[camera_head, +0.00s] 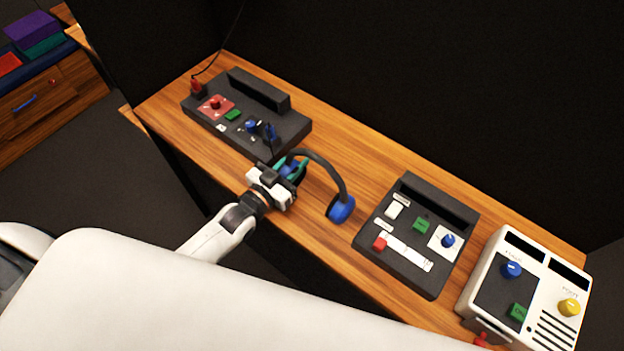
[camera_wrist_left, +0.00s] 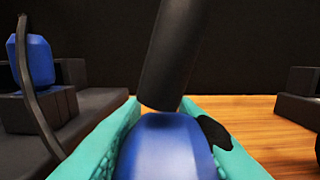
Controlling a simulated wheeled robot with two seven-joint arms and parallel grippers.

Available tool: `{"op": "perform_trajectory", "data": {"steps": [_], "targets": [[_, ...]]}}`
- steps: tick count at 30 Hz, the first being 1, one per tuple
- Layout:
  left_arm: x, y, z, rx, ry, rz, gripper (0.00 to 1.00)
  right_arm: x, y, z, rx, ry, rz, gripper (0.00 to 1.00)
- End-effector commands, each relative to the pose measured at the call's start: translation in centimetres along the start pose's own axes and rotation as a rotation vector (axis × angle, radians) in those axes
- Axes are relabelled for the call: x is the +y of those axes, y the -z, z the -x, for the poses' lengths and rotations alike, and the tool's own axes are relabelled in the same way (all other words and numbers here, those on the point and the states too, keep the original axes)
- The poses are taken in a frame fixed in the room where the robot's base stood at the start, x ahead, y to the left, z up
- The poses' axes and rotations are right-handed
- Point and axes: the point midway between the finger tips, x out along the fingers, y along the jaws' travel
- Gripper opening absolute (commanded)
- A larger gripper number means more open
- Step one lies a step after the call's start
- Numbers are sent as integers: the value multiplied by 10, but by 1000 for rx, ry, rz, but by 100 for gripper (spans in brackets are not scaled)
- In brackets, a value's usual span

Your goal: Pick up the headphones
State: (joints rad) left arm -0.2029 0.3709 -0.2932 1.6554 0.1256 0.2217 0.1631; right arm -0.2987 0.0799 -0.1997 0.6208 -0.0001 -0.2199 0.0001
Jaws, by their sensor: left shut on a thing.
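The headphones (camera_head: 325,167) have a black band and blue ear cups. In the head view they are over the wooden desk, between two dark control panels; I cannot tell whether they touch the desk. My left gripper (camera_head: 291,170) is shut on the left ear cup, and its teal fingers partly hide that cup. The other blue ear cup (camera_head: 341,209) hangs free to the right. In the left wrist view the gripped blue cup (camera_wrist_left: 166,145) sits between the teal fingers, with the black band rising from it. My right gripper is not in view.
A dark panel (camera_head: 290,124) with red, green and blue controls stands left of the headphones. Another dark panel (camera_head: 405,268) and a white panel (camera_head: 487,290) stand to the right. The wooden desk (camera_head: 345,262) has bare wood between the panels. A dark wall is behind.

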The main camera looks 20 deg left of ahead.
Motion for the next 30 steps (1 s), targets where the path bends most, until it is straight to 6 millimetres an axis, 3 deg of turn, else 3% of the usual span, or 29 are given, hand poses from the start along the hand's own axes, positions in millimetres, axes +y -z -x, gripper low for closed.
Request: {"op": "perform_trajectory", "data": {"steps": [5, 19, 30], "targets": [[0, -7, 0, -3, 0, 0, 1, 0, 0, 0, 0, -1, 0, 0], [0, -90, 0, -3, 1, -1, 1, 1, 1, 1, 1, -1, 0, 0], [0, -101, 0, -2, 0, 0, 1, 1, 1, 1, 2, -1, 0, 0]]}}
